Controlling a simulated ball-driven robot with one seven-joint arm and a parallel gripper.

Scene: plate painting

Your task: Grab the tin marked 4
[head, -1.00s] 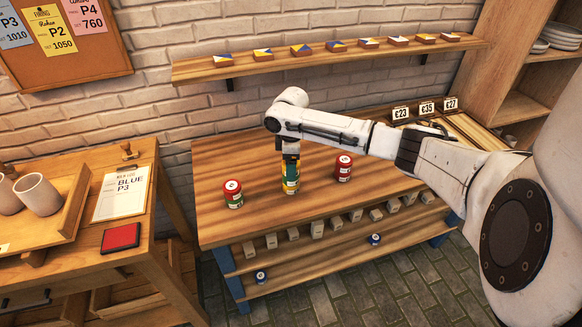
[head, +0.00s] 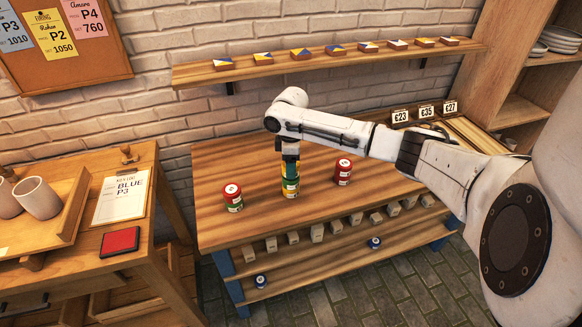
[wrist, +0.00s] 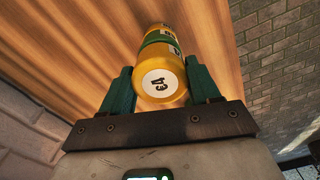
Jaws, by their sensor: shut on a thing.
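My gripper (head: 290,165) points down over the middle of the workbench, with its green fingers on either side of a yellow tin (head: 291,181). In the wrist view the yellow tin (wrist: 163,85) sits between the fingers (wrist: 160,78), its pale round lid facing the camera with a dark mark that I cannot read for certain. A green band and more yellow show beyond the lid, perhaps a second tin below. A red-topped tin (head: 232,191) with green below stands to the left. A red tin (head: 343,170) stands to the right.
The workbench top (head: 250,165) is clear between the tins. Two blue-and-white tins (head: 260,281) (head: 375,242) sit on the low shelf, under a row of pale blocks. Price cards (head: 425,108) stand at the back right. A clipboard (head: 122,196) lies on the left table.

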